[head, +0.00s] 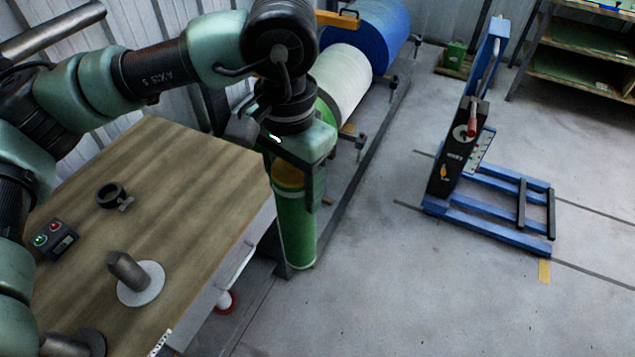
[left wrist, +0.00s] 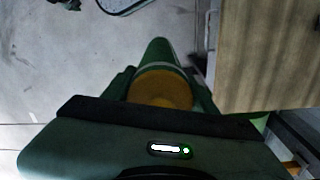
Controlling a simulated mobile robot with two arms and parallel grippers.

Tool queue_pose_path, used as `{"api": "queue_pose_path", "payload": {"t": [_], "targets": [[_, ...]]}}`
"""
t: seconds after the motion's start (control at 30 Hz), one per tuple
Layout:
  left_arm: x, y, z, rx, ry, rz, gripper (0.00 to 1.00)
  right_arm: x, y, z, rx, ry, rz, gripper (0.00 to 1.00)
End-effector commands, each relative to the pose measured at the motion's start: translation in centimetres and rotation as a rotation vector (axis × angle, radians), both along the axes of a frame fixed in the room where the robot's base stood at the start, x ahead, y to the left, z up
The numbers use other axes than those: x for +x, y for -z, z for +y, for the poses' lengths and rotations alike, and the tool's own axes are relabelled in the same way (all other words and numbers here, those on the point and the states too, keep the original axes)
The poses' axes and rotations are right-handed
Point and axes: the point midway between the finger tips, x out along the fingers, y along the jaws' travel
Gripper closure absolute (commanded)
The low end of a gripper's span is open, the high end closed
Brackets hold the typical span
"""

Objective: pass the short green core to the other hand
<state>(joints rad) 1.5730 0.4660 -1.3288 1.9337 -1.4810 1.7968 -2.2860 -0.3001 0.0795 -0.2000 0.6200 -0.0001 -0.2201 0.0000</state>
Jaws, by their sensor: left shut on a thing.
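The short green core (head: 297,225) is a green tube with a tan end, hanging upright below my left gripper (head: 297,178) in the head view. The left gripper is shut on its upper part. The core is off the table, beside its right edge, with the floor behind it. In the left wrist view the core (left wrist: 158,52) shows between the fingers, its round tan end facing the camera. My right gripper is not in the head view or the left wrist view.
A wooden-topped table (head: 190,190) at left holds a grey post on a white disc (head: 140,284), a dark ring clamp (head: 113,196) and a button box (head: 55,240). Large white (head: 341,78) and blue rolls stand behind. A blue lifting stand (head: 487,215) is at right. The floor between is open.

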Motion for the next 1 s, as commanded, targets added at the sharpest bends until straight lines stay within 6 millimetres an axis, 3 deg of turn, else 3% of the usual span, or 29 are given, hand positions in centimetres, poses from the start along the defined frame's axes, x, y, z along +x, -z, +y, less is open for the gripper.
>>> {"api": "queue_pose_path", "payload": {"t": [0.6, 0.77, 1.0], "targets": [[3.7, 4.6, -3.6, -0.001, 0.392, 0.0, 1.0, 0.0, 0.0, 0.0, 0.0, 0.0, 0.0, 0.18], [3.5, 3.9, -3.1, -0.001, 0.354, -0.003, 1.0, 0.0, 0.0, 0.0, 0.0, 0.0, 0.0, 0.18], [1.6, 0.7, -0.5, -0.001, 0.134, -0.005, 1.0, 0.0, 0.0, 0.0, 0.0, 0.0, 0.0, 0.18]]}}
